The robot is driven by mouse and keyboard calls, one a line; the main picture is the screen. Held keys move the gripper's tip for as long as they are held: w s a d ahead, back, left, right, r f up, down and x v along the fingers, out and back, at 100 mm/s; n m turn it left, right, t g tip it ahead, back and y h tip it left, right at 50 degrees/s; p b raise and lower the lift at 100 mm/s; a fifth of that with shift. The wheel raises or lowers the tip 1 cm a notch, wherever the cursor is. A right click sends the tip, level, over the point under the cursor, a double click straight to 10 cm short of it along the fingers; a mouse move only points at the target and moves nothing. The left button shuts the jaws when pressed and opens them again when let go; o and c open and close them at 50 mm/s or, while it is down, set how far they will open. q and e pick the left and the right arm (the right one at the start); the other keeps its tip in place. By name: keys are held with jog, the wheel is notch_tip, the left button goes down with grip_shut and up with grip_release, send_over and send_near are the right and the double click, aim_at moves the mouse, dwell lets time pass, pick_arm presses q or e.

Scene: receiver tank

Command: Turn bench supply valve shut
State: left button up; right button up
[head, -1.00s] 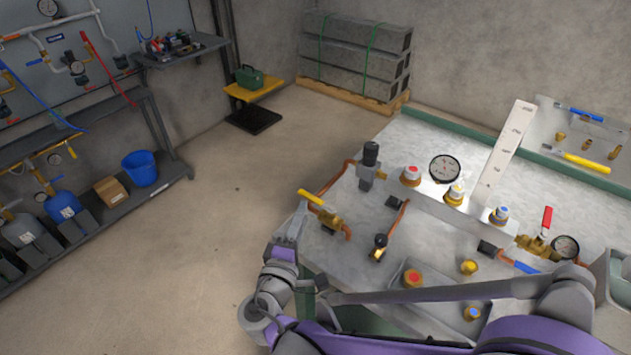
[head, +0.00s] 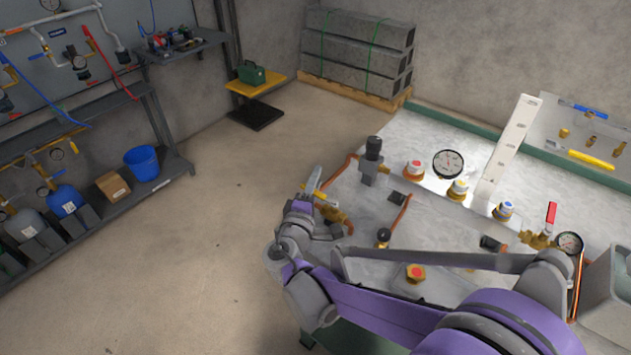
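A brass valve (head: 334,214) with a yellow lever sits on copper pipe at the left edge of the metal bench (head: 440,238). My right gripper (head: 315,184) is at the lever, its fingers overlapping it from the left. Only a little yellow shows beside the fingers, and my wrist hides part of the valve. I cannot tell whether the fingers are closed on the lever or how far it is turned. A second brass valve (head: 536,240) with a red lever (head: 551,213) stands upright at the bench's right, beside a gauge. My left gripper is out of view.
A black-topped regulator (head: 372,160), a round gauge (head: 448,164) and several capped fittings stand on the bench. A black-knobbed fitting (head: 384,237) is close to my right forearm. A grey bin (head: 612,300) is at far right. The floor left of the bench is clear.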

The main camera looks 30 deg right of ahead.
grip_shut()
dwell(1.3)
